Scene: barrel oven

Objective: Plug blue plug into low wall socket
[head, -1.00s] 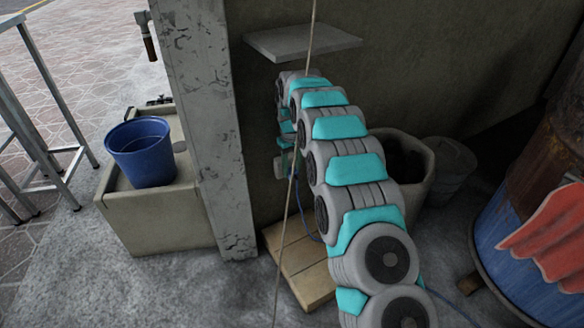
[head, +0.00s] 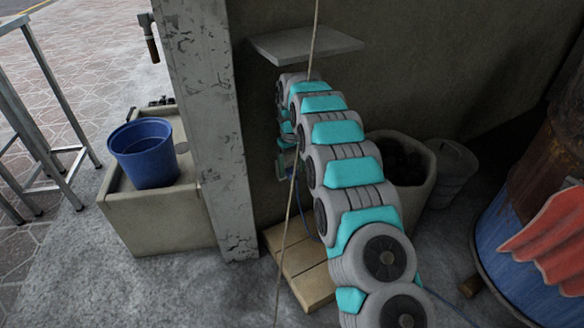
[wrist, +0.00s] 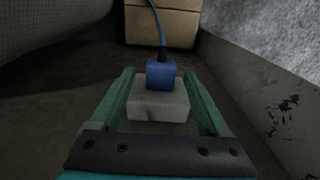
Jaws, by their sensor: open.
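In the wrist view the blue plug (wrist: 160,75) sits against the pale grey wall socket box (wrist: 158,104), with its blue cable (wrist: 158,28) running up the picture. It looks seated in the socket, but the pins are hidden. My gripper (wrist: 158,76) is open, its two teal fingers on either side of the plug and socket, with gaps showing on both sides. In the head view my gripper (head: 287,155) is small and partly hidden by my arm, low at the wall beside the pillar. The plug cannot be made out there.
A concrete pillar (head: 208,130) stands close left of my gripper, and a shelf (head: 305,45) juts out above. A planter (head: 408,180) and a blue barrel (head: 530,240) stand to the right. A blue bucket (head: 145,155) sits left.

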